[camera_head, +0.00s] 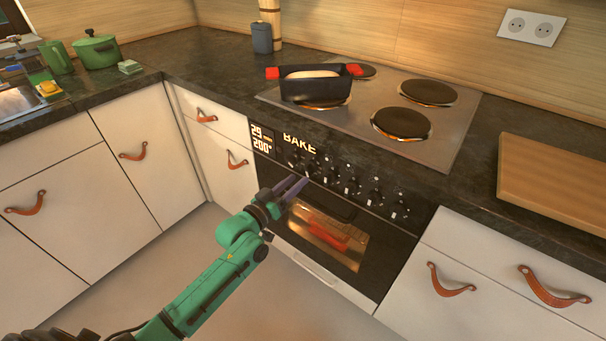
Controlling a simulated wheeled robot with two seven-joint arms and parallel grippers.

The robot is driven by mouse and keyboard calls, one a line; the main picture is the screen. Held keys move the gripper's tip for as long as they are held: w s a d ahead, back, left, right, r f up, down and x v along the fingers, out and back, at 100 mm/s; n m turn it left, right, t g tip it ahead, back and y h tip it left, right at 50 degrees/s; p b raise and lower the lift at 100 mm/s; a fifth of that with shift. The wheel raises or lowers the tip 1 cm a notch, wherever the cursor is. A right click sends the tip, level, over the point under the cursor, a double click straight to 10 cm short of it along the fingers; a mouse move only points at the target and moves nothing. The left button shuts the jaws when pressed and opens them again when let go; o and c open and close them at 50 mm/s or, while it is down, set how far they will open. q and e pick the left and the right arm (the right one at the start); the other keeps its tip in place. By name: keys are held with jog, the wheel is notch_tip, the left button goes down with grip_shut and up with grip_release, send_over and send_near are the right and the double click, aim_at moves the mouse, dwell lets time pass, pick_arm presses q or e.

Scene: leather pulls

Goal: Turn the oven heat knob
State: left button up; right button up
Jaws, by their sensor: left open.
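The oven (366,268) is built in under the hob, with a lit window. Its black control panel has a row of several knobs (352,186) and a display (262,139) reading 29 and 200°, with BAKE beside it. Which knob sets the heat I cannot tell from the markings. My left gripper (296,184), with purple fingers on a green arm, is open and empty in front of the panel's left part, just below the leftmost knobs (295,160). Contact with a knob cannot be made out. My right gripper is not in view.
A black baking pan (304,88) with red grips stands on the hob (375,98). A wooden board (554,180) lies on the right counter. Leather pulls (236,160) stick out from the cabinets. The floor before the oven is clear apart from my arm.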

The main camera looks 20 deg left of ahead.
aim_at(307, 172)
pick_arm(q)
jog(key=x, duration=0.4)
jog(key=shift+c, duration=0.3)
grip_shut()
jog(key=shift+m, duration=1.6)
jog(key=shift+o, duration=0.3)
grip_release()
jog(key=shift+s, duration=0.15)
